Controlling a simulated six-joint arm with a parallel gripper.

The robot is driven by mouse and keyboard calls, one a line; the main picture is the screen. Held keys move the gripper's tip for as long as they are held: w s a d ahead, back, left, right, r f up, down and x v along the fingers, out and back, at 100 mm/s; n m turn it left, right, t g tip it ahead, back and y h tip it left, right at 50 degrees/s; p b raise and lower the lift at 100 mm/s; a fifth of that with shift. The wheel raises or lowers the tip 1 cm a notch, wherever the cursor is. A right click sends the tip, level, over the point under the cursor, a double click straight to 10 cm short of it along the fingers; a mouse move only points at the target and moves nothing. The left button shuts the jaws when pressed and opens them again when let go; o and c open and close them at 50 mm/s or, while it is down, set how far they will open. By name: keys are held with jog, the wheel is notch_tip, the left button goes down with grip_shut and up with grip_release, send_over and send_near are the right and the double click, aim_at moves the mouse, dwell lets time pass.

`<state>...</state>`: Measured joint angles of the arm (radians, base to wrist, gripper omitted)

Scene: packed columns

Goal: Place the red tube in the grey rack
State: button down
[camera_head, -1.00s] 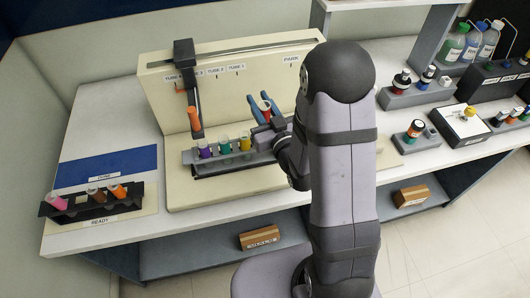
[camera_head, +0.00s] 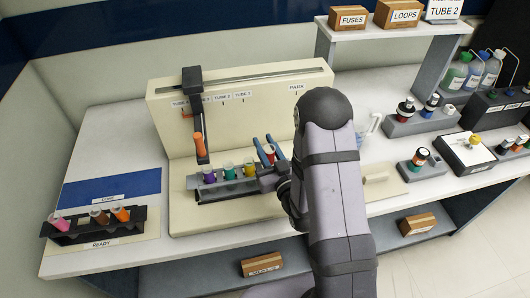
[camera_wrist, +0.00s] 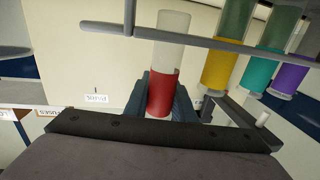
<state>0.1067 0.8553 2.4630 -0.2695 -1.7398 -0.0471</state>
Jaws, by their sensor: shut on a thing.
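The red tube (camera_head: 269,151) is upright between the blue fingers of my gripper (camera_head: 266,151), at the right end of the grey rack (camera_head: 234,195). In the wrist view the red tube (camera_wrist: 161,93) sits between the fingers (camera_wrist: 165,98), and a rack bar (camera_wrist: 205,43) crosses its clear end. The red tube stands higher than its neighbours; I cannot tell whether its lower end is inside a slot. The rack holds a purple tube (camera_head: 209,175), a green tube (camera_head: 230,171) and a yellow tube (camera_head: 249,168). My arm hides the rack's right end.
A cream panel (camera_head: 260,105) with labels stands behind the rack. A black READY rack (camera_head: 95,228) with several tubes is at far left. Bottles and blocks stand at right.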

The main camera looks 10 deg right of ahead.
jog(key=shift+f, duration=1.85)
jog(key=shift+f, duration=0.1)
jog(key=shift+f, duration=0.15)
jog(key=c, duration=1.8)
grip_release()
jog(key=shift+o, duration=0.2)
jog(key=shift+r, duration=0.25)
jog(key=shift+s+d+b, duration=0.2)
jog(key=shift+s+b, duration=0.05)
jog(key=shift+s, duration=1.15)
jog(key=shift+s+d+b, duration=0.2)
jog(key=shift+s, duration=1.15)
